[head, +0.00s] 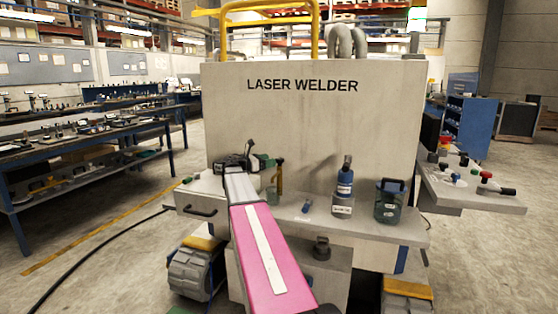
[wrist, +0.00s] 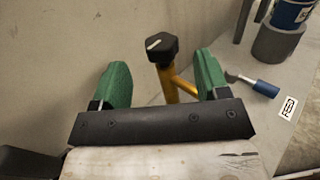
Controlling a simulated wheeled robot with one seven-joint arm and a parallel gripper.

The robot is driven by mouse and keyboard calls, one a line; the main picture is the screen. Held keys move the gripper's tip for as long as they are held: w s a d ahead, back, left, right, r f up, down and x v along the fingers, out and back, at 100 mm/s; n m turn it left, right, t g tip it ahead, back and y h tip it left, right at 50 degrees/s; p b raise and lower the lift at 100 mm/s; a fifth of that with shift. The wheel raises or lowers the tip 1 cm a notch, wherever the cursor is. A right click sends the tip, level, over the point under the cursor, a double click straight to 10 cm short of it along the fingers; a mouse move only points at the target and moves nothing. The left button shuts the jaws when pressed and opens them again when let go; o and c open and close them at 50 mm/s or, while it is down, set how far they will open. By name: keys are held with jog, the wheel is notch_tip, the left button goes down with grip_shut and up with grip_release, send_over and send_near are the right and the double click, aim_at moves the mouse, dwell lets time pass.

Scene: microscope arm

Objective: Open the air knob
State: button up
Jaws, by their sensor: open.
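The air knob (wrist: 162,46) is a black faceted knob with a white line across its top. It sits on a yellow pipe (wrist: 183,87) with a side branch. In the head view the yellow pipe (head: 280,177) stands above the shelf of the laser welder, and the knob is small there. My gripper (wrist: 161,66) has green fingers and is open. In the wrist view the knob appears between the two fingers, near the right one, with space on both sides. I cannot tell whether its height matches the fingertips. Nothing is held.
The shelf (head: 407,234) carries a blue-handled tool (head: 306,207), a blue bottle (head: 345,182) on a grey holder, and a dark canister (head: 389,203), all right of the pipe. The welder's flat panel (head: 310,125) rises behind. A side panel (head: 500,203) with several coloured controls stands at the right.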

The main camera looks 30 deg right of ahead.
aim_at(280, 159)
jog(key=shift+s+d, duration=0.15)
jog(key=shift+d, duration=1.4)
jog(key=shift+s+d, duration=0.1)
jog(key=shift+d, duration=1.45)
jog(key=c, duration=0.9)
